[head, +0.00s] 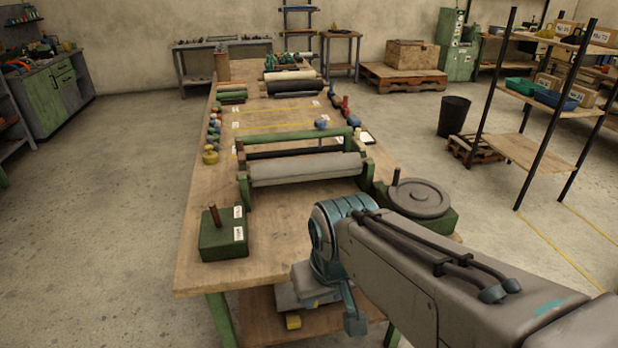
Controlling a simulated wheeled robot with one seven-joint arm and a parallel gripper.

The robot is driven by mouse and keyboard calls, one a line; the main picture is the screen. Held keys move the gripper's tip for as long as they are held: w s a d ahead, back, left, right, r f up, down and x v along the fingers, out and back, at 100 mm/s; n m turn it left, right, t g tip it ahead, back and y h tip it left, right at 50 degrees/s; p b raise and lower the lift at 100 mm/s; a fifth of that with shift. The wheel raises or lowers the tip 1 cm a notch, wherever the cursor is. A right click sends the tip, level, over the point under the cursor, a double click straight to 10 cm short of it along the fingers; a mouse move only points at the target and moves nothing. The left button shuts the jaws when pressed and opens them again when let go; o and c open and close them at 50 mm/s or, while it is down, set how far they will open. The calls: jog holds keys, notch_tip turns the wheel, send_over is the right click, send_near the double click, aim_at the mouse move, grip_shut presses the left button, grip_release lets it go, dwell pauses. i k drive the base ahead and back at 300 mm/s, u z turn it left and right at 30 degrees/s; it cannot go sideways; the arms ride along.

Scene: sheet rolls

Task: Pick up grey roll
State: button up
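A long light-grey roll (305,169) lies crosswise on a green frame (246,190) on the workbench, its full length in view. A thinner dark roller and a green bar run behind it. My arm reaches in from the lower right, in front of the bench. The part at the arm's end (354,312) hangs low near the bench's front edge, apart from the grey roll. The fingers do not show clearly, so I cannot tell whether my gripper is open or shut, or whether it holds anything.
A grey handwheel (418,197) stands right of the roll. A green block with a peg (224,234) sits at the bench's front left. A beige roll (290,75) and a black roll (296,87) lie at the far end. The front middle of the bench is bare.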

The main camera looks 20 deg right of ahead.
aim_at(339, 165)
jog(key=z, duration=0.75)
jog(key=i, duration=0.95)
jog(key=u, duration=0.5)
